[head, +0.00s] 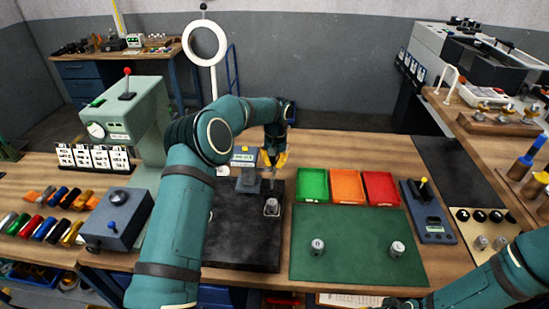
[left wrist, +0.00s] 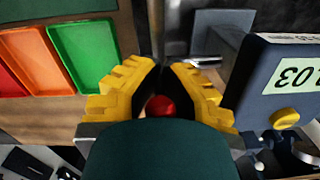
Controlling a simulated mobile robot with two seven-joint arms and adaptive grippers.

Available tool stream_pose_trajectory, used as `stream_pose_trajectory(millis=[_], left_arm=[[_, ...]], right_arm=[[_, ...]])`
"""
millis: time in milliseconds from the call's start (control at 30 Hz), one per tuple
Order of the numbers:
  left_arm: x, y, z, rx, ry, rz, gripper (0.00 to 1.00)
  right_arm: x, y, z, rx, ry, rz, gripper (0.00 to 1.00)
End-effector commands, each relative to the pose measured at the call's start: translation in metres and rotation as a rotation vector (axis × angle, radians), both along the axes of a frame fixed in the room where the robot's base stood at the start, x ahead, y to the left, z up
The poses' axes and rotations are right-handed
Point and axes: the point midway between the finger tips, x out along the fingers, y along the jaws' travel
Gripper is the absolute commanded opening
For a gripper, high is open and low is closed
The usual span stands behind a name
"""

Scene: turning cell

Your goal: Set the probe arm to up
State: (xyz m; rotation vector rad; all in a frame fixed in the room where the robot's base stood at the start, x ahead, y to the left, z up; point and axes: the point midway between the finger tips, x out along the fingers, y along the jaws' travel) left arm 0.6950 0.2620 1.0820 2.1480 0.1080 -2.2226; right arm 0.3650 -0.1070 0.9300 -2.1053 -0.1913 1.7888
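The gauge stand (head: 246,157) with a yellow-marked display stands at the back of the black plate (head: 232,222). Its display box (left wrist: 285,80) is at the right of the left wrist view. My left gripper (head: 273,158) points down just right of the gauge. In the left wrist view, its yellow fingers (left wrist: 160,90) are close together, with a red knob (left wrist: 160,106) between their dark pads; they appear shut on it. The rest of the probe arm is hidden by the fingers. My right arm enters at the lower right; its gripper is out of view.
A metal part (head: 271,207) sits on the black plate. Green (head: 313,185), orange (head: 347,186) and red (head: 381,188) trays stand to the right, behind a green mat (head: 350,255) with two metal parts. A grey control box (head: 117,220) is at the left.

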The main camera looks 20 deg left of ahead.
Motion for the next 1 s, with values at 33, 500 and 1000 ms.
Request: stream_pose_trajectory(millis=[33, 500, 1000], left_arm=[[0.0004, -0.0009, -0.002, -0.006, 0.026, 0.001, 0.0], [0.0052, 0.0006, -0.0028, -0.043, 0.156, 0.0, 0.0], [0.006, 0.0011, -0.0015, -0.052, 0.186, -0.001, 0.0]], right_arm=[[0.0, 0.0, 0.0013, 0.0, 0.0, 0.0, 0.0], [0.0002, 0.0001, 0.0021, 0.0, 0.001, 0.001, 0.0], [0.0001, 0.0001, 0.0022, 0.0, 0.001, 0.0, 0.0]])
